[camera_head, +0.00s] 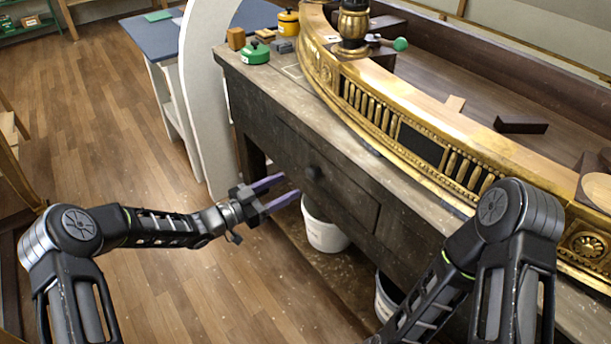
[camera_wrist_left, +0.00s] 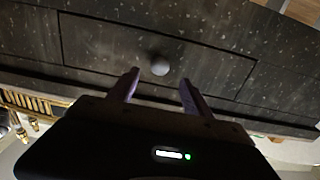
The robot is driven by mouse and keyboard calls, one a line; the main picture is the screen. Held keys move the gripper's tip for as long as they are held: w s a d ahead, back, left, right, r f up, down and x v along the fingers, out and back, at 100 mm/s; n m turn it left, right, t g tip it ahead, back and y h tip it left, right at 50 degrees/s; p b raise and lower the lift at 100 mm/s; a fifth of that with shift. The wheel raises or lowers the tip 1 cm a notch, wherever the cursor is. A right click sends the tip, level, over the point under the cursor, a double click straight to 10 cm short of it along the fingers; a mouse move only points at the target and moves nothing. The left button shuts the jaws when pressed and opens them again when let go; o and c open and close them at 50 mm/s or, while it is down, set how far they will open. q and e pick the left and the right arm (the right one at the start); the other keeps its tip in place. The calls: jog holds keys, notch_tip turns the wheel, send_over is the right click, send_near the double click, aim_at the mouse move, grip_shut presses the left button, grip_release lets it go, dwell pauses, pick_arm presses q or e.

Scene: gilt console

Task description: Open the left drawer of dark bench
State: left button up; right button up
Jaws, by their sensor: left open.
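The dark bench (camera_head: 255,105) runs from the upper left toward the lower right in the head view. Its left drawer (camera_head: 345,203) is flush with the front and looks shut. A round dark knob (camera_head: 313,172) sticks out from the drawer face. My left gripper (camera_head: 290,186) is open and empty, its purple fingers pointing at the knob from a short distance. In the left wrist view the knob (camera_wrist_left: 160,68) sits between and just beyond the two fingertips (camera_wrist_left: 159,80), on the drawer face (camera_wrist_left: 205,68). My right arm shows at the right, but its gripper is out of view.
White buckets (camera_head: 325,235) (camera_head: 385,297) stand under the bench. A gilt curved piece (camera_head: 400,125) lies on the bench top, near a green weight (camera_head: 255,53) and a yellow weight (camera_head: 288,22). A white panel (camera_head: 200,90) stands at the bench's left end. The wooden floor at left is clear.

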aim_at(308, 176)
pick_arm(q)
jog(key=x, duration=0.7)
jog(key=shift+w+d, duration=0.2)
jog(key=shift+d, duration=0.05)
grip_shut()
dwell(0.4)
dwell(0.8)
